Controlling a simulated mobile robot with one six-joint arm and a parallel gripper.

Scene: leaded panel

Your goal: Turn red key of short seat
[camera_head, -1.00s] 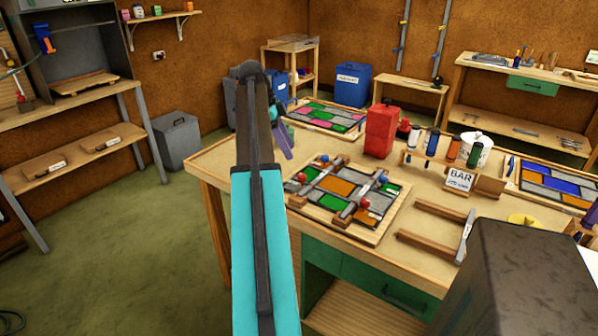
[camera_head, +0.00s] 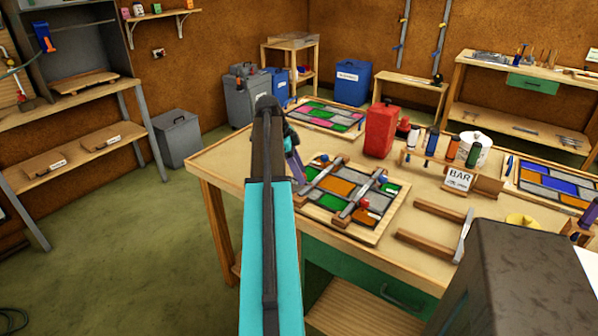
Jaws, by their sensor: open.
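The leaded panel (camera_head: 340,187), with orange, green, grey and white panes, lies in a wooden frame on the workbench. Metal bars with wooden end blocks lie across it. A red key (camera_head: 364,203) shows at the near end of the right bar, and a blue knob (camera_head: 383,178) shows near its far end. Another small knob (camera_head: 325,158) sits at the back of the left bar. My gripper (camera_head: 299,176), with purple fingers, is open at the panel's left edge, partly behind my arm. Contact cannot be told.
A red can (camera_head: 381,132) stands behind the panel. A bottle rack with a BAR sign (camera_head: 459,179) and a wooden clamp (camera_head: 437,230) are to the right. Another coloured panel (camera_head: 325,116) lies at the back. The bench's left end is clear.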

